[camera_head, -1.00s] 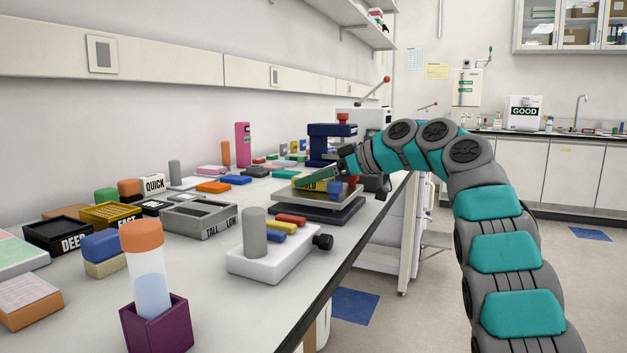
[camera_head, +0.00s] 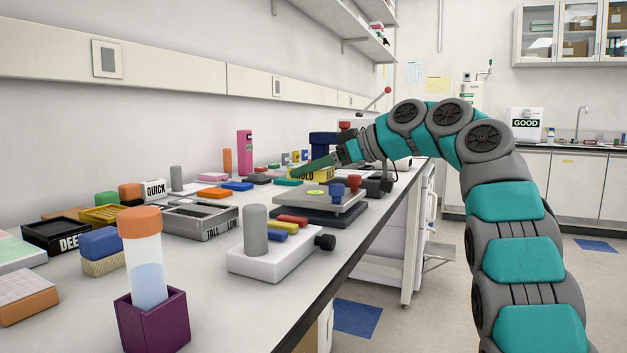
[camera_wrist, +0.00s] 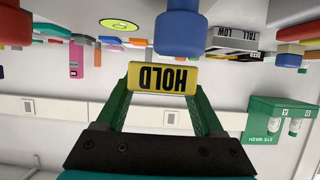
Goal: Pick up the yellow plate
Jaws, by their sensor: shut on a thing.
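The yellow plate (camera_head: 318,175) is between the green fingers of my gripper (camera_head: 304,170) in the head view, above a grey platform device. In the wrist view my gripper (camera_wrist: 163,84) is shut on the yellow plate (camera_wrist: 150,78), one finger at each end; its word HOLD appears upside down. The plate looks clear of the platform (camera_head: 290,194), whose yellow-green oval mark shows below it. Part of the plate is hidden by a finger in the head view.
Blue and red knobs (camera_head: 337,190) stand on the platform's right side, close to the plate. A white block (camera_head: 262,262) with a grey cylinder and coloured bars is nearer. A dark blue press (camera_head: 322,143) stands behind. An orange-capped tube (camera_head: 145,255) is in front.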

